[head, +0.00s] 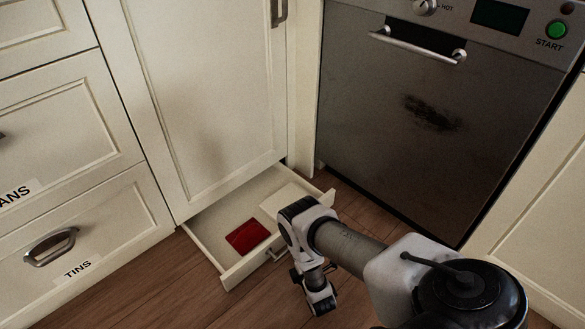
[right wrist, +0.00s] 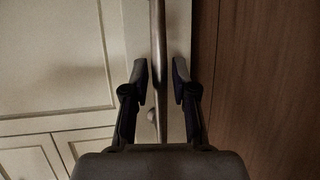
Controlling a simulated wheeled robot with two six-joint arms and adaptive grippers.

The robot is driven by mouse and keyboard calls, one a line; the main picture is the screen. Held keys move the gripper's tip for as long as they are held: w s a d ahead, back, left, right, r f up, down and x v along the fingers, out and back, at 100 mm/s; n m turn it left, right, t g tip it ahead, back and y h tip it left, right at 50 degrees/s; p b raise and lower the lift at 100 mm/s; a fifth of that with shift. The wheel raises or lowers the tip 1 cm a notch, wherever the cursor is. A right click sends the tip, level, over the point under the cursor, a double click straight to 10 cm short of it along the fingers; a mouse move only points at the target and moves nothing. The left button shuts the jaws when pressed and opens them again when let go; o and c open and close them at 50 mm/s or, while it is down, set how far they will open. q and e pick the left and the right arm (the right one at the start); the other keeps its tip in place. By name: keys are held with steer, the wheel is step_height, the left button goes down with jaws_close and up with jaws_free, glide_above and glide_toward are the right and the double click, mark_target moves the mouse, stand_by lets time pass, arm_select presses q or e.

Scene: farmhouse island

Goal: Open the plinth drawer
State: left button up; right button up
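The plinth drawer (head: 240,271) is a low cream drawer under the tall cabinet door, and it stands pulled out over the floor. Its metal bar handle (head: 273,255) is partly hidden by my right arm. In the right wrist view the handle (right wrist: 159,60) runs up between the two fingers of my right gripper (right wrist: 160,82). The fingers are open, one on each side of the bar, with small gaps showing. In the head view my right gripper (head: 296,273) is low at the drawer front, mostly hidden by my wrist. My left gripper is not in view.
A red item (head: 247,237) and a pale flat item (head: 285,201) lie in the drawer. A steel dishwasher (head: 400,125) stands to the right, shut. The drawer labelled TINS (head: 95,240) at left is shut. Wooden floor (head: 170,290) in front is clear.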

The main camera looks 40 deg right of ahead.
steer(key=v, duration=1.1)
